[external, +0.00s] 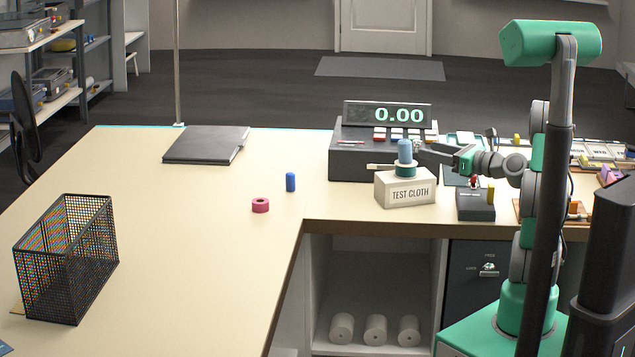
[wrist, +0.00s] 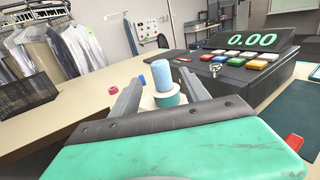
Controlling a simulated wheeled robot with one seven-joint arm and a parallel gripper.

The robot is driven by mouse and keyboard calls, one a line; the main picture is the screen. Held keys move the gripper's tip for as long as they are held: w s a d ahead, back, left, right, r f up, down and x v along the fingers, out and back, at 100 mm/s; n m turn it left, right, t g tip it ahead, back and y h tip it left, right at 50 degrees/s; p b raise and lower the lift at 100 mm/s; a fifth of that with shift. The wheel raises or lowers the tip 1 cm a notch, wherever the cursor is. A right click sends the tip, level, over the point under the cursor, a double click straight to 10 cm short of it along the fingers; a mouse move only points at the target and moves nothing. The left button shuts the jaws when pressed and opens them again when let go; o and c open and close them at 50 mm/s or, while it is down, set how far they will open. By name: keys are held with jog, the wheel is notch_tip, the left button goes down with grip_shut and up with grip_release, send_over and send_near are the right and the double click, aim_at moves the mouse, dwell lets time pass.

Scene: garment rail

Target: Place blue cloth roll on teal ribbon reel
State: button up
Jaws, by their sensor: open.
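The light blue cloth roll (external: 405,150) stands upright on the teal ribbon reel (external: 405,171), which sits on the box marked TEST CLOTH (external: 407,194). In the wrist view the roll (wrist: 163,76) rests on the reel (wrist: 168,100), straight ahead. My gripper (wrist: 160,80) is open, with one finger on each side of the roll and reel. Whether a finger touches the roll cannot be told.
A dark blue cylinder (external: 290,182) and a pink ring (external: 260,205) stand on the open counter to the left. A black cash register (external: 352,155) is right behind the box. A small dark device (external: 475,205) stands right of it. A mesh basket (external: 68,260) is far left.

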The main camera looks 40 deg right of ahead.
jog(key=s+a+f+n+g, duration=0.3)
jog(key=a+f+n+g, duration=0.25)
jog(key=a+n, duration=0.3)
jog(key=s+a+f+n+g, duration=0.2)
jog(key=a+f+n+g, duration=0.2)
jog(key=a+f+n, duration=0.45)
jog(key=s+n+g+h, duration=0.5)
jog(key=s+n, duration=0.9)
jog(key=n, duration=0.2)
jog(key=shift+s+d, duration=0.15)
jog(key=shift+d, duration=0.15)
